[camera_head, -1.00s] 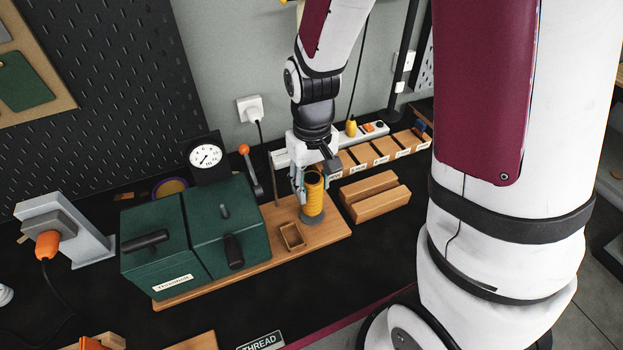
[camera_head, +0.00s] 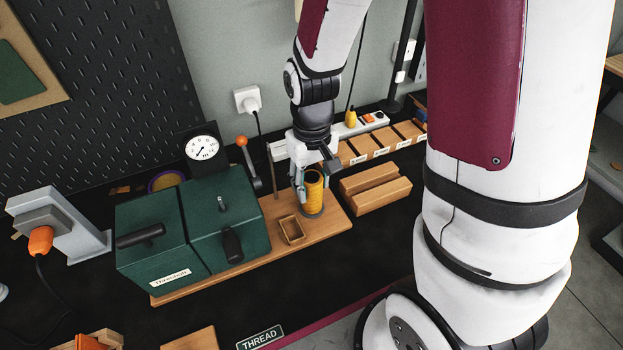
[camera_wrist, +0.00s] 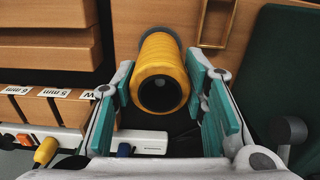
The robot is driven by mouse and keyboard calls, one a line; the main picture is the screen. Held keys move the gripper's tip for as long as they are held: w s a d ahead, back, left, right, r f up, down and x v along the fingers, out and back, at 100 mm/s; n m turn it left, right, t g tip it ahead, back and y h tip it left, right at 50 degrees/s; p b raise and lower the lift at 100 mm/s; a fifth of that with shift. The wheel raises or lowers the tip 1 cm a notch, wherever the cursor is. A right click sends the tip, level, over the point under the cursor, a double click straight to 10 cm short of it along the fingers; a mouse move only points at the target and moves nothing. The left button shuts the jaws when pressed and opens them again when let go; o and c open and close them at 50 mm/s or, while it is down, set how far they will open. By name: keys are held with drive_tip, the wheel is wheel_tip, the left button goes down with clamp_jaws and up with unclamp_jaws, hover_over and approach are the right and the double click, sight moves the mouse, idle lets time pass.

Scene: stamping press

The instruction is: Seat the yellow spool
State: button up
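The yellow spool (camera_head: 314,189) stands upright over a dark grey round base (camera_head: 313,213) on the wooden board. My gripper (camera_head: 311,184) reaches down from above, with its fingers on either side of the spool. In the wrist view, the teal finger pads flank the yellow spool (camera_wrist: 160,75) closely, and the gripper (camera_wrist: 160,85) looks shut on it. The spool's hollow end faces the camera, and part of the grey base (camera_wrist: 160,36) shows beyond its far end. The contact between spool and base is partly hidden.
A green press housing (camera_head: 190,235) stands left on the board (camera_head: 335,222), with a small open wooden tray (camera_head: 291,230) beside the spool. Wooden blocks (camera_head: 375,192) lie to the right. A gauge (camera_head: 201,148), orange-knobbed lever (camera_head: 242,142) and labelled bins (camera_head: 380,147) stand behind.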

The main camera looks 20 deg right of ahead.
drive_tip(key=o, duration=0.5)
wheel_tip(320, 180, up, 12)
idle(0.4)
drive_tip(key=s+r+t, duration=0.2)
drive_tip(key=s+r, duration=0.2)
drive_tip(key=s+r+t, duration=0.1)
drive_tip(key=s+r, duration=0.3)
drive_tip(key=s+r+t, duration=0.2)
drive_tip(key=s+r, duration=0.2)
drive_tip(key=shift+s+r+m+t, duration=0.15)
drive_tip(key=shift+r+m+t, duration=0.15)
drive_tip(key=shift+m, duration=0.1)
